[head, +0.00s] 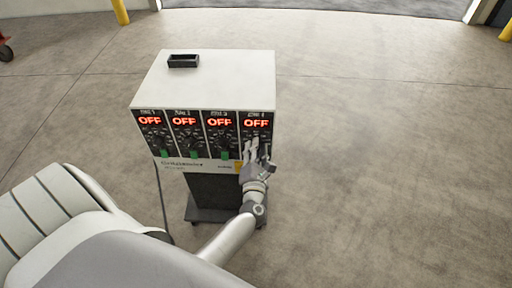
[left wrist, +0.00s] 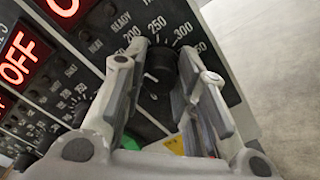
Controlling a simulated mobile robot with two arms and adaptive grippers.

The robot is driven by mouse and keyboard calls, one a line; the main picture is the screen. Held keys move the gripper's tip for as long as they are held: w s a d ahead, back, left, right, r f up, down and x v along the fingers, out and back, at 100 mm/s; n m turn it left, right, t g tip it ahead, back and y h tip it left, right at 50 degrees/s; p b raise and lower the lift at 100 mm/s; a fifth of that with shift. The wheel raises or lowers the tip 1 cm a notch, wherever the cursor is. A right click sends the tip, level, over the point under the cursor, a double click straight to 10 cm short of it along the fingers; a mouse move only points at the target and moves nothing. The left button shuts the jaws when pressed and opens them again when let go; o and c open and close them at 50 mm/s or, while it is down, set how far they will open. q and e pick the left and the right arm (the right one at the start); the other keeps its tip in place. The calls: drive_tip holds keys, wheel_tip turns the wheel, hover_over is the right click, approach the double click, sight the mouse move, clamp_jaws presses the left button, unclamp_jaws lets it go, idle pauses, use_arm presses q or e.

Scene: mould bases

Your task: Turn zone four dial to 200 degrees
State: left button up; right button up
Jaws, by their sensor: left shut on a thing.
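The zone four dial (left wrist: 160,72) is a black knob on the rightmost panel of the controller. In the left wrist view it sits between the two fingers of my left gripper (left wrist: 172,82), which is shut on it. Scale numbers such as 200, 250, 300 and 350 show around the knob. The knob's pointer setting cannot be read clearly. In the head view my left gripper (head: 257,152) covers the dial. The zone four display (head: 256,124) reads OFF in red. My right gripper is not in view.
The white controller cabinet (head: 210,82) stands on a dark wheeled base on a concrete floor. Three other zone panels (head: 184,135) to the left also read OFF, with green switches below. A small black tray (head: 183,61) sits on top. The floor to the right is clear.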

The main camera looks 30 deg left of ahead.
use_arm(q)
drive_tip(key=shift+m+p, duration=0.35)
drive_tip(key=shift+m, duration=0.95)
drive_tip(key=o, duration=1)
drive_tip(key=v, duration=1.2)
drive_tip(key=shift+s, duration=0.1)
drive_tip(key=shift+f, duration=0.1)
